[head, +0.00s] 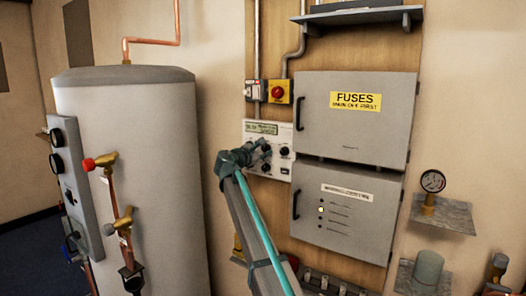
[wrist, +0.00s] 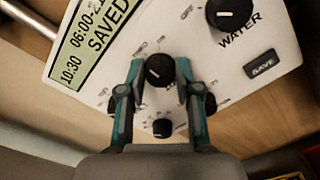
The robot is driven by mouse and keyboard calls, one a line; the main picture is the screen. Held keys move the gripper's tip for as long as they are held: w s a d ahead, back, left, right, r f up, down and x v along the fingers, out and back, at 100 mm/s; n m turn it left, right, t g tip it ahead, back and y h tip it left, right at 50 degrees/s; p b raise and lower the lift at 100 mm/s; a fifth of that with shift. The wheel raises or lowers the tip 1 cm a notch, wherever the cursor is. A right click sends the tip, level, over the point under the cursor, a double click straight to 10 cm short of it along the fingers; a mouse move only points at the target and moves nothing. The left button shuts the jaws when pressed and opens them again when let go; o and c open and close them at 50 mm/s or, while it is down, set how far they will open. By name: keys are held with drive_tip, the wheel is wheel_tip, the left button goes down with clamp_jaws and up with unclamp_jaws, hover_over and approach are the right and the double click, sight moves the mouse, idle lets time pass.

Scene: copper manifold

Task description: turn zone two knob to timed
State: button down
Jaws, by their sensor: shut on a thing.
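The white controller panel (head: 283,131) is on the wooden board in the head view, with a lit display (wrist: 82,38) reading "10:30", "06:00-2…" and "SAVED" in the wrist view. My gripper (wrist: 159,80) is at the panel, its two fingers on either side of a round black knob (wrist: 160,68) with a white pointer line, and it is shut on this knob. The small labels around the knob are too blurred to read, so I cannot tell which zone it is. My gripper also shows in the head view (head: 262,149), covering part of the panel.
A larger black knob (wrist: 231,14) marked "WATER" and a dark "SAVE" button (wrist: 261,64) are to the right. A smaller black knob (wrist: 163,128) lies between the fingers, nearer my wrist. The grey fuse box (head: 355,130) stands right of the panel, and a grey tank (head: 145,180) left.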

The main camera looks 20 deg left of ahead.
drive_tip(key=c, duration=0.8)
unclamp_jaws()
drive_tip(key=s+a, duration=0.2)
drive_tip(key=s, duration=0.9)
drive_tip(key=shift+s+a, duration=0.15)
drive_tip(key=shift+s, duration=0.25)
